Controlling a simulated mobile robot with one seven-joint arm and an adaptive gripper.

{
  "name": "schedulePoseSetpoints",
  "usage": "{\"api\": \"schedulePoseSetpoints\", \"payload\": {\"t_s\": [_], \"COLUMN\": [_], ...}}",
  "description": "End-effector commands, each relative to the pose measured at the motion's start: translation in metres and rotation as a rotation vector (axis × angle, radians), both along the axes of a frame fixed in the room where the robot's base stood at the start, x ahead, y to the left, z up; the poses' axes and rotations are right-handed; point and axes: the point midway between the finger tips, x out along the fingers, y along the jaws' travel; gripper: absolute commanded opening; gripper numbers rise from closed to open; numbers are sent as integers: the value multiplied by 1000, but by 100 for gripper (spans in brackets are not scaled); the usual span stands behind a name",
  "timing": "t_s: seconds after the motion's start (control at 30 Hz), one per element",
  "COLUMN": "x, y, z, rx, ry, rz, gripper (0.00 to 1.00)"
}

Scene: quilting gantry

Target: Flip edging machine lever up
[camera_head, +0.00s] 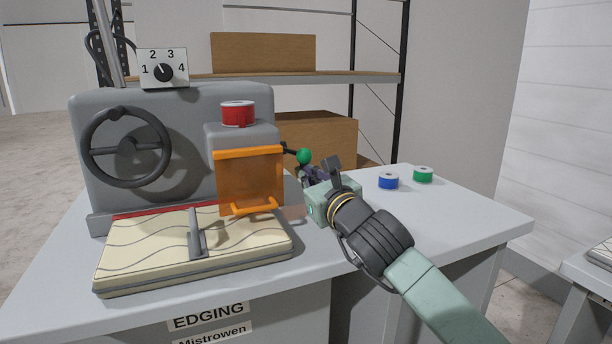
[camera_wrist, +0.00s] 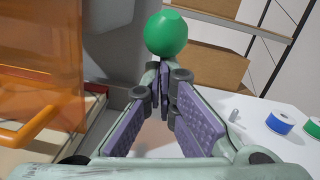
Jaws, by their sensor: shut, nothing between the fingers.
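The edging machine (camera_head: 190,110) is a grey unit on the table, with a dark handwheel on its left. Its lever ends in a green ball knob (camera_head: 304,156) on a short dark rod, sticking out from the machine's right side. In the wrist view the green knob (camera_wrist: 166,33) is just beyond my fingertips, at the top middle. My gripper (camera_head: 312,174) is shut and empty, right by the knob and slightly below it in the head view. I cannot tell whether the fingertips touch the knob. The rod is hidden in the wrist view.
An orange guard (camera_head: 250,182) is left of my gripper. A quilted piece (camera_head: 150,262) lies in front of the machine. Blue (camera_head: 388,182) and green (camera_head: 423,174) spools stand at the right. Cardboard boxes (camera_head: 318,137) fill the shelf behind. The table's right front is clear.

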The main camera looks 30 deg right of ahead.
Motion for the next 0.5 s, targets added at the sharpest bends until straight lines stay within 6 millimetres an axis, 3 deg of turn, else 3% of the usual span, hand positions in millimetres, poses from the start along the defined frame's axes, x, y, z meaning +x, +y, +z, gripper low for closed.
{"api": "schedulePoseSetpoints", "payload": {"t_s": [0.27, 0.5], "x": [-1, 1], "y": [2, 1], "z": [17, 48], "rx": [16, 45], "ry": [95, 254], "rz": [3, 1], "gripper": [0, 0]}}
